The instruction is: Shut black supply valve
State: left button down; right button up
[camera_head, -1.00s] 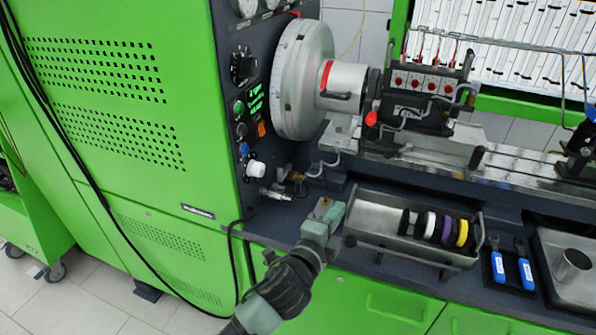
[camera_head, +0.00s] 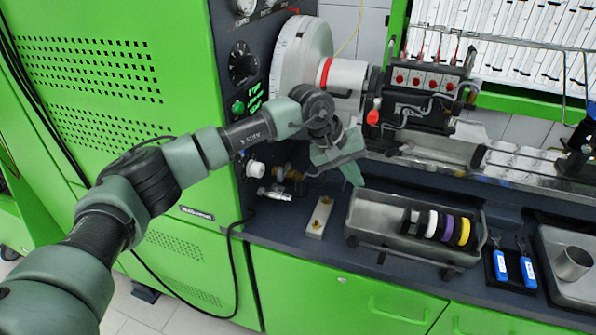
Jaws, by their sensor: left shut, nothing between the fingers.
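My left arm comes in from the left across the green machine front. Its gripper (camera_head: 352,172) is shut and empty, pointing down and right, in front of the machine bed just below the chuck. To its left, low on the dark panel, are small pipe fittings (camera_head: 275,192) with a brass-coloured part, partly hidden by my gripper. A black round knob (camera_head: 242,63) sits higher on the same panel. I cannot tell which of these is the black supply valve. My right gripper is not in view.
A metal tray (camera_head: 372,212) with several coloured discs stands on the dark ledge, right of a small block with brass-coloured studs (camera_head: 319,217). Blue-handled tools (camera_head: 527,268) and a metal cup (camera_head: 573,263) are further right. The large chuck (camera_head: 290,62) is above my arm.

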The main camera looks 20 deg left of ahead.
pick_arm(q)
jog(key=w+a+r+y, duration=0.1)
jog(key=a+r+y, duration=0.1)
jog(key=a, duration=0.5)
jog(key=w+a+r+m+y, duration=0.1)
jog(key=w+a+r+y, duration=0.1)
jog(key=a, duration=0.5)
jog(key=shift+w+a+r+m+t+y, duration=0.15)
jog(key=shift+a+r+m+t+y, duration=0.2)
jog(key=shift+r+y, duration=0.45)
jog(key=shift+f, duration=0.15)
jog(key=d+p+x, duration=0.1)
jog(key=p+x, duration=0.2)
jog(key=x, duration=0.7)
jog(key=s+p, duration=0.1)
jog(key=s, duration=0.3)
jog(key=shift+a+p, duration=0.15)
jog(key=shift+p, duration=0.15)
